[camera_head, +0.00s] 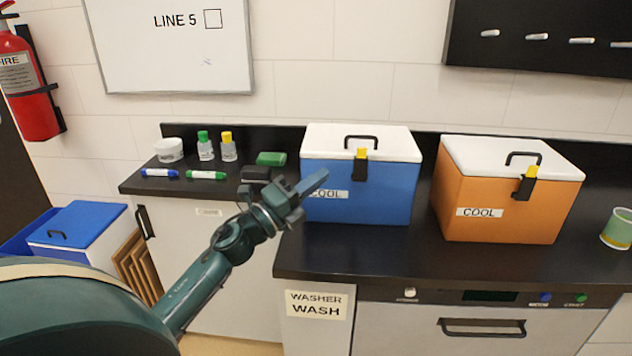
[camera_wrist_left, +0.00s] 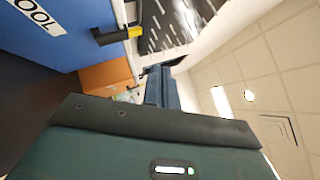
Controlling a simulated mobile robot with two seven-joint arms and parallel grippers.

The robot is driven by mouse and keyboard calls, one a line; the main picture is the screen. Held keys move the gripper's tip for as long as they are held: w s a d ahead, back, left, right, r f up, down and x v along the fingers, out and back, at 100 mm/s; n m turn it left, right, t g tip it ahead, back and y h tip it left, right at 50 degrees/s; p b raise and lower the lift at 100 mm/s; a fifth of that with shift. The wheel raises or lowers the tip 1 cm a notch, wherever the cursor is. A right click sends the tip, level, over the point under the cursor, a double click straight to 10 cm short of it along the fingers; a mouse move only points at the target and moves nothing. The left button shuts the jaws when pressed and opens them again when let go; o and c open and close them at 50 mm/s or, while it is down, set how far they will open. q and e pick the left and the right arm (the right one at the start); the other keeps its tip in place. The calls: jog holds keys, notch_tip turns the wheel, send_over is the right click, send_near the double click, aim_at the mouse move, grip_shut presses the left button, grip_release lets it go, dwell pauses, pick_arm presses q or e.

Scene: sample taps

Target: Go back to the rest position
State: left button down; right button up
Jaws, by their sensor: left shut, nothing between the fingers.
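My left arm comes in from the lower left in the head view, and its gripper (camera_head: 312,183) is shut and empty in front of the blue cool box's left front. In the left wrist view, the gripper's fingers (camera_wrist_left: 165,90) show as a narrow dark blue-green shape pointing away from the camera. The blue cool box (camera_head: 385,196) stands on the black counter with its white lid down; its side also shows close by in the left wrist view (camera_wrist_left: 70,32). I cannot tell whether the gripper touches the box. My right gripper is not in view.
An orange cool box (camera_head: 550,208) stands right of the blue one, and a green cup (camera_head: 617,230) at the far right. Bottles, a white jar (camera_head: 169,150), markers and a green sponge (camera_head: 271,158) lie on the left counter. The black counter's (camera_head: 350,262) front strip is clear.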

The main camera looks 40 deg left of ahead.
pick_arm(q)
jog(key=shift+w, duration=0.15)
jog(key=s+d+f+n+g+y, duration=0.2)
jog(key=s+d+f+n, duration=0.15)
jog(key=f+n, duration=0.45)
jog(key=s+d+f+n+g+y, duration=0.1)
jog(key=s+d+f+n+y, duration=0.3)
jog(key=f, duration=0.5)
jog(key=s+d+f+n+g+h+p, duration=0.1)
jog(key=s+d+f+n+g+h, duration=0.1)
jog(key=s+d+f+n+g, duration=0.5)
jog(key=s+d+f+n, duration=0.3)
jog(key=s+d+f, duration=0.3)
jog(key=s+f, duration=0.1)
jog(key=shift+d+n+h, duration=0.25)
jog(key=shift+n+h, duration=0.05)
jog(key=shift+n, duration=0.1)
